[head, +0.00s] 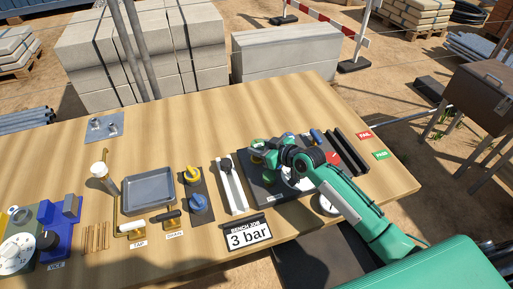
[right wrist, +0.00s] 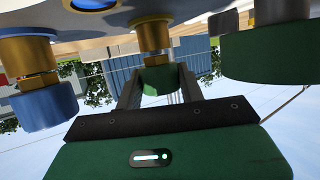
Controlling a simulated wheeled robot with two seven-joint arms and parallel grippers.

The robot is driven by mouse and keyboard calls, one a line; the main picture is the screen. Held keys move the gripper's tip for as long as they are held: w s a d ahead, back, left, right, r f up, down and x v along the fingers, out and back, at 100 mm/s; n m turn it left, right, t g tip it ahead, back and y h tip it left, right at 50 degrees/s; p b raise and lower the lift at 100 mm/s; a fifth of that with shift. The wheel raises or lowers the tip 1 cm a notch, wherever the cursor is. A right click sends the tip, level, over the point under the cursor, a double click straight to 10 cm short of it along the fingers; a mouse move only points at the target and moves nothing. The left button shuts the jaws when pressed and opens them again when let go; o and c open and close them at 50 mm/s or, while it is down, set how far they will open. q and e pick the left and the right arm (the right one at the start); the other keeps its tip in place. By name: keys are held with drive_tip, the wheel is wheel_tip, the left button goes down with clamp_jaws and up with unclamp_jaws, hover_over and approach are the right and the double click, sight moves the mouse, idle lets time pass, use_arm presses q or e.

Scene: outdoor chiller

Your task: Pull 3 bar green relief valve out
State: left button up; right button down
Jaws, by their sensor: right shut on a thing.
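My right gripper (head: 266,150) reaches over the dark valve board (head: 258,184) at the right of the bench. In the right wrist view my right gripper (right wrist: 158,84) has its two fingers on either side of a green-ringed relief valve (right wrist: 153,38) with a brass body, and is shut on it. The brass body still meets the pale fitting at the top of that view. A blue-ringed valve (right wrist: 45,105) is to its left and another green-ringed valve (right wrist: 265,55) to its right. I cannot read any pressure marking on the valves. My left gripper is not in view.
A "3 bar" bench job card (head: 248,236) lies at the front. Red FAIL (head: 365,135) and green PASS (head: 381,155) labels are at the right edge. A grey tray (head: 149,190), yellow and blue knobs and a blue vice (head: 62,235) are further left. The back of the bench is mostly clear.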

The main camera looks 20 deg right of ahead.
sight(260, 145)
drive_tip(key=shift+r+p, duration=0.3)
drive_tip(key=shift+r, duration=0.2)
drive_tip(key=shift+r+p, duration=2.2)
drive_tip(key=shift+r, duration=0.45)
drive_tip(key=c, duration=1.7)
unclamp_jaws()
clamp_jaws()
